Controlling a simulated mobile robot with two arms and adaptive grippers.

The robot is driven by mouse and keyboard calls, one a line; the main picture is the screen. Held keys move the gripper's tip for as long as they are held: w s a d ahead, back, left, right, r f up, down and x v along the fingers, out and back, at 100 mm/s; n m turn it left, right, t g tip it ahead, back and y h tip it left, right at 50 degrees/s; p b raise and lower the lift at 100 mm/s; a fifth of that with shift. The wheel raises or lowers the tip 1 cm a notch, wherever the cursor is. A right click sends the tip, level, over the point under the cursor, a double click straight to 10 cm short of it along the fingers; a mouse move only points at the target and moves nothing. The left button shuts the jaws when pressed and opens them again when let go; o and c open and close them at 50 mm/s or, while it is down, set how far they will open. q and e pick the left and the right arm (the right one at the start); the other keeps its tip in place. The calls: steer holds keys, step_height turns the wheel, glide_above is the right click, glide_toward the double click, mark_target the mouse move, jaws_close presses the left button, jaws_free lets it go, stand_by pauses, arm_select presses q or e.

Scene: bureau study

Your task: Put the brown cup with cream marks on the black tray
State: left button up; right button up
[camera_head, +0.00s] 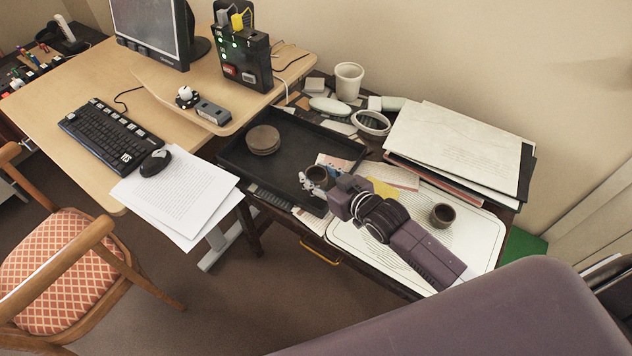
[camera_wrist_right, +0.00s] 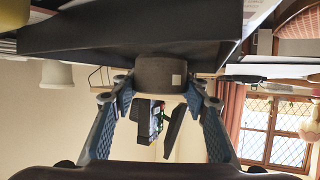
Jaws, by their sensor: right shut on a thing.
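A small brown cup (camera_head: 318,173) is between the fingers of my right gripper (camera_head: 318,184), at the right end of the black tray (camera_head: 292,177). In the right wrist view, which is upside down, the fingers are shut on the cup (camera_wrist_right: 160,75). A pale square mark shows on its side. The black tray (camera_wrist_right: 130,30) is close beside it there. I cannot tell whether the cup touches the tray. A second brown cup (camera_head: 442,214) stands on a white patterned tray (camera_head: 480,238), right of my right forearm. My left gripper is out of view.
A round brown stack (camera_head: 263,139) sits in the black tray's far left part; the middle is bare. Behind are a white cup (camera_head: 348,82) and a bowl (camera_head: 371,123). Papers and folders (camera_head: 455,140) are piled at right. A desk with a keyboard (camera_head: 110,134) is at left.

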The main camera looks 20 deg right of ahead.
mark_target(323, 186)
steer(key=shift+f, duration=1.65)
steer(key=shift+f, duration=0.1)
steer(key=o, duration=1.2)
steer(key=shift+o, duration=0.2)
steer(key=v, duration=1.2)
